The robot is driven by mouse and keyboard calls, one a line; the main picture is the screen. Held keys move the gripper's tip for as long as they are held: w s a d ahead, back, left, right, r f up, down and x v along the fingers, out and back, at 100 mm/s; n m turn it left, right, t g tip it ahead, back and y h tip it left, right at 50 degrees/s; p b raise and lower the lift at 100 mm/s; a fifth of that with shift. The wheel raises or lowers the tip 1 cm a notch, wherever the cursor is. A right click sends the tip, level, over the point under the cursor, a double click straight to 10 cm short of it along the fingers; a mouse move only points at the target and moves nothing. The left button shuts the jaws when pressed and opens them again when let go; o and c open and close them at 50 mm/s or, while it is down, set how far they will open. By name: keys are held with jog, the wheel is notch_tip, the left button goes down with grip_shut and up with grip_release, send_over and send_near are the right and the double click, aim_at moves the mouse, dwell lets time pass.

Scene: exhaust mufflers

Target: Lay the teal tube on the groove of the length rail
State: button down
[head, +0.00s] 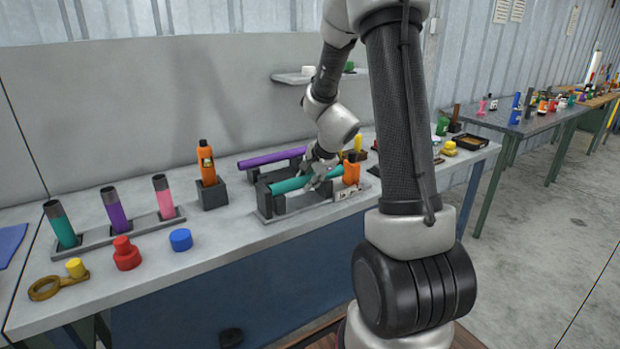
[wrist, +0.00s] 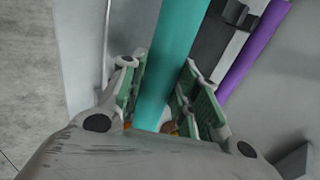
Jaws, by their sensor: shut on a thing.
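The teal tube (head: 292,184) lies level, lengthwise over the length rail (head: 283,210), a dark grey stand with end supports. I cannot tell whether the tube rests in the groove or hovers just above it. My gripper (head: 319,175) is shut on the tube near its right part, from above. In the wrist view the teal tube (wrist: 172,55) runs between the two green-padded fingers of my gripper (wrist: 158,78). The tube's far right end is partly hidden by my gripper, near an orange block (head: 351,173).
A purple tube (head: 270,158) lies on a parallel stand behind. An orange bottle (head: 206,163) stands in a dark holder to the left. A rack (head: 95,238) at left holds upright teal, purple and pink tubes. Red and blue caps (head: 181,240) sit near the front edge.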

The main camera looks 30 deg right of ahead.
jog(key=c, duration=1)
grip_release()
jog(key=v, duration=1.2)
jog(key=shift+s+a+r+n+g, duration=0.45)
jog(key=shift+s+a+r+n, duration=0.85)
jog(key=shift+s+n, duration=2.15)
jog(key=shift+s+a+r+n+g, duration=0.4)
jog(key=shift+s+a+r+n, duration=0.9)
jog(key=shift+s+n, duration=2.1)
jog(key=shift+s+a+r+n+g, duration=0.45)
jog(key=shift+s+a+r+n, duration=1.2)
jog(key=shift+s, duration=3.2)
